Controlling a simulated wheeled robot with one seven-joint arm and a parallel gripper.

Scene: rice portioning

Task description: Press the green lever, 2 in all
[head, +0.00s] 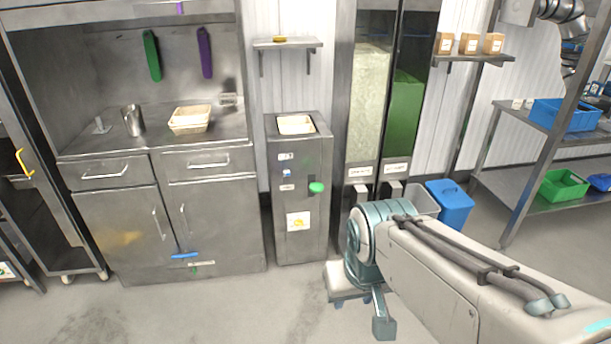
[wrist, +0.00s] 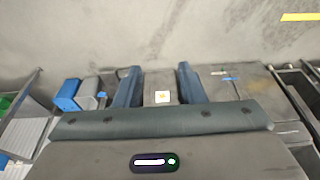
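The green lever (head: 316,187) is a round green knob on the right front edge of a narrow steel dispenser cabinet (head: 300,230) in the head view. A beige tray (head: 295,124) sits in the cabinet's top. My gripper (head: 361,312) is low, in front and to the right of the cabinet, apart from the lever. In the wrist view its two blue fingers (wrist: 158,70) stand apart with nothing held between them. The cabinet's white and yellow label (wrist: 162,97) shows in the gap. I cannot make out the lever in the wrist view.
Tall grain bins (head: 405,110) stand right of the cabinet, with a blue bin (head: 450,204) at their foot. A steel counter (head: 160,142) with a tray and a metal cup is at left. A rack (head: 545,185) is at right. The floor in front of the cabinet is clear.

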